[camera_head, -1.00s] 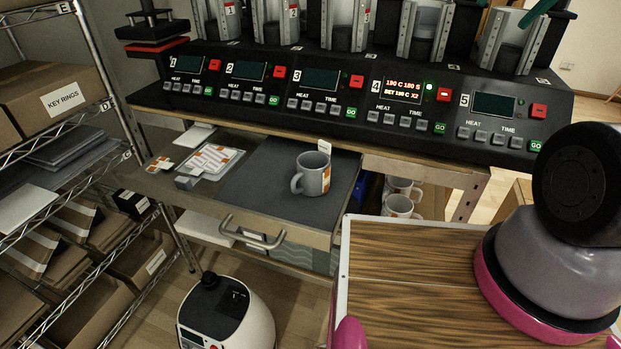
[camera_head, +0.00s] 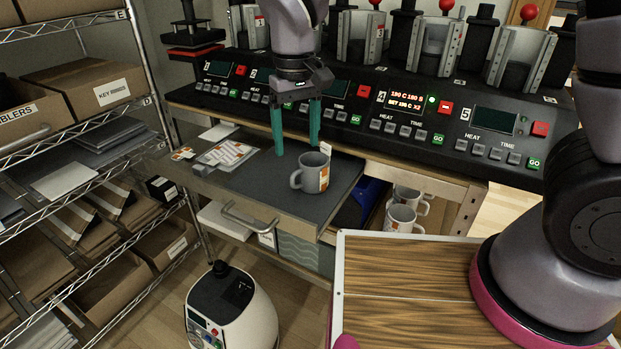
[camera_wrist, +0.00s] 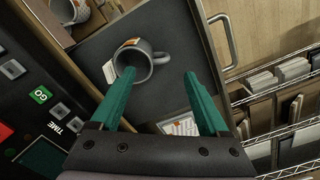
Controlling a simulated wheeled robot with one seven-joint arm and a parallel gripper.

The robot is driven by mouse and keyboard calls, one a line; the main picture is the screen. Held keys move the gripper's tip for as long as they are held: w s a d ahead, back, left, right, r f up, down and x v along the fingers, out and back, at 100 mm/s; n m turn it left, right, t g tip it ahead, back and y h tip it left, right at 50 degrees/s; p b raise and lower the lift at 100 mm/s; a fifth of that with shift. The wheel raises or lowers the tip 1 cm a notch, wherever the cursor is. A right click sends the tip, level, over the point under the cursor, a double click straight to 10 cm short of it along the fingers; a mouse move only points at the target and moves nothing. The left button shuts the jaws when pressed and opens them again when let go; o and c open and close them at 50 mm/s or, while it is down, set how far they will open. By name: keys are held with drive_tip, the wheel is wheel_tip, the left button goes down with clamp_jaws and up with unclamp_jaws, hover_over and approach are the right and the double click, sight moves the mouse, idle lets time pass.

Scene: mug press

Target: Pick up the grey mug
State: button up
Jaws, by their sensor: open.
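The grey mug (camera_head: 310,174) stands upright on the dark pull-out shelf (camera_head: 245,190), its handle to the left and an orange and white print on its right side. A small white tag rises at its rim. My gripper (camera_head: 296,148) points down with green fingers apart and empty, above the shelf and just behind and left of the mug. In the wrist view the mug (camera_wrist: 140,60) lies beyond the fingertips of my gripper (camera_wrist: 160,75), nearer the left finger, and its open top shows. The fingers do not appear to hold it.
The press control panel (camera_head: 380,110) stands close behind the shelf. Printed sheets (camera_head: 222,152) lie on the shelf's left. More mugs (camera_head: 403,212) sit in a lower bay to the right. A wood-grain top (camera_head: 400,290) is in front, a wire rack (camera_head: 70,140) at left.

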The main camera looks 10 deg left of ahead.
sight(297, 172)
wheel_tip(297, 172, down, 10)
drive_tip(key=shift+a+f, duration=0.1)
clamp_jaws()
idle(0.5)
